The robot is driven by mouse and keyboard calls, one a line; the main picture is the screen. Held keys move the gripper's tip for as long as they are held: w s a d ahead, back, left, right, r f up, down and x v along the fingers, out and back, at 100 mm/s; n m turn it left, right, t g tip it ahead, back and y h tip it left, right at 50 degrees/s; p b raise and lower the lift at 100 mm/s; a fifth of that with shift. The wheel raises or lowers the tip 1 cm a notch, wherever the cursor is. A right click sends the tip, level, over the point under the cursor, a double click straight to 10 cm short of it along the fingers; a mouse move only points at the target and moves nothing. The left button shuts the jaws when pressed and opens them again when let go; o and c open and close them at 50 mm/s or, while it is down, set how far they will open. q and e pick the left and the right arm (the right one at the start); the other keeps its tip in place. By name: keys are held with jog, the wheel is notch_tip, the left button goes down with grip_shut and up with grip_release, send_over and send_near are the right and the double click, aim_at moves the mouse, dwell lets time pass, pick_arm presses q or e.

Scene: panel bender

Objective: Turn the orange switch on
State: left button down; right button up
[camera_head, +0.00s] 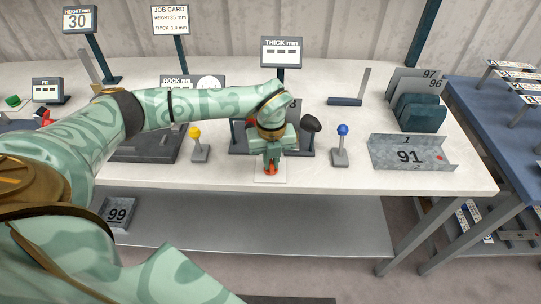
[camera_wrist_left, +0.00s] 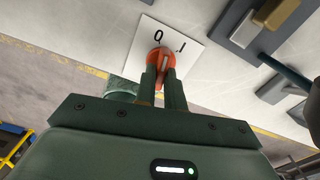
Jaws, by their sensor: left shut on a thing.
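The orange switch (camera_wrist_left: 161,56) is a round knob on a white plate (camera_wrist_left: 186,54) marked 0 and 1. In the left wrist view my left gripper (camera_wrist_left: 163,72) has its two fingers closed on the knob's raised bar. In the head view the orange switch (camera_head: 271,170) shows just below the fingers of my left gripper (camera_head: 271,160), near the table's front edge. The fingers hide part of the knob. The bar looks nearly upright in the wrist view, between the two marks. My right gripper is not seen.
A yellow-knobbed lever (camera_head: 195,133) stands left of the gripper and a blue-knobbed lever (camera_head: 342,130) stands right. A black knob (camera_head: 311,124) is close by on the right. A bent metal part marked 91 (camera_head: 386,155) lies farther right on the white table (camera_head: 350,181).

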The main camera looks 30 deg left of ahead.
pick_arm(q)
jog(key=m+p, duration=0.2)
jog(key=m, duration=0.1)
jog(key=m+p, duration=0.1)
jog(key=shift+a+r+m, duration=0.1)
jog(key=shift+r+m, duration=0.15)
jog(key=shift+m, duration=0.05)
jog(key=shift+a+f+m+p, duration=0.15)
jog(key=shift+m+p, duration=0.8)
jog(key=shift+m, duration=0.95)
jog(key=c, duration=1.5)
grip_release()
notch_tip(320, 180, up, 16)
jog(key=shift+r+p, duration=0.15)
jog(key=shift+p, duration=0.8)
